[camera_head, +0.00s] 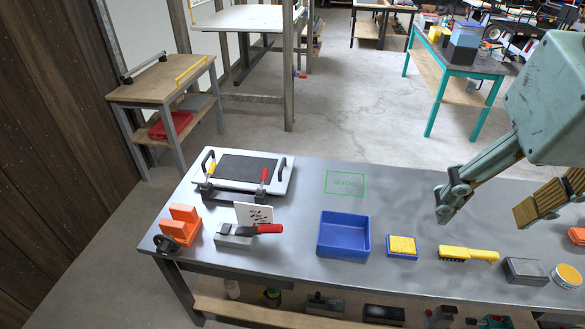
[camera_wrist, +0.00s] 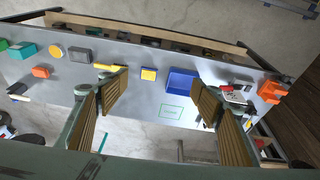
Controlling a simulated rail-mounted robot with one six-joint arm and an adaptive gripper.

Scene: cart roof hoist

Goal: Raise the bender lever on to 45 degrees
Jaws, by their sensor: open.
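The bender (camera_head: 234,238) is a small grey block near the left end of the metal workbench. Its lever has a red grip (camera_head: 268,229) and lies roughly flat, pointing right. A white plate with dark marks (camera_head: 253,213) stands upright behind it; the marks are too small to read. My gripper (camera_head: 485,213) is open and empty above the right part of the bench, well away from the lever. In the wrist view my gripper (camera_wrist: 160,100) has its two ribbed pads wide apart.
A blue bin (camera_head: 344,254) stands right of the lever, then a yellow sponge (camera_head: 402,245) and a yellow brush (camera_head: 468,254). An orange block (camera_head: 181,225) is on the left. A board with handles and clamps (camera_head: 280,182) lies behind. The bench around the green outline (camera_head: 345,183) is clear.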

